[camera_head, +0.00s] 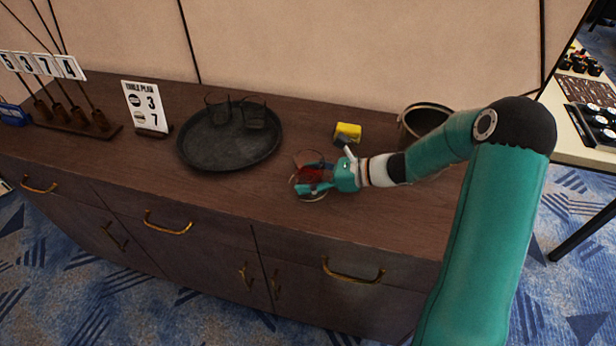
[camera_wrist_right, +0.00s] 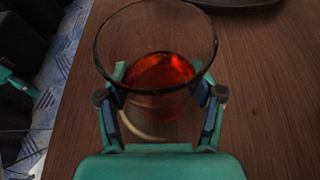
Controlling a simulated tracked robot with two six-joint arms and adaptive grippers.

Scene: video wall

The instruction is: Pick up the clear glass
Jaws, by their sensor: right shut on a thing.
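A clear glass (camera_wrist_right: 155,45) with red-orange liquid low inside is between the fingers of my right gripper (camera_wrist_right: 160,100) in the wrist view. In the head view this glass (camera_head: 307,160) is over the sideboard top, partly hidden by the right gripper (camera_head: 312,182), which is shut on it from the right. I cannot tell whether its base touches the wood. Two other clear glasses, a left one (camera_head: 218,108) and a right one (camera_head: 255,117), stand on a dark round tray (camera_head: 215,157) and look empty. My left gripper is not in view.
A yellow block (camera_head: 348,131) and a dark metal bucket (camera_head: 427,111) are behind my right arm. A table-plan sign (camera_head: 147,108) and a rack with number cards (camera_head: 75,124) stand at the left. The sideboard top (camera_head: 240,190) is clear in front of the tray.

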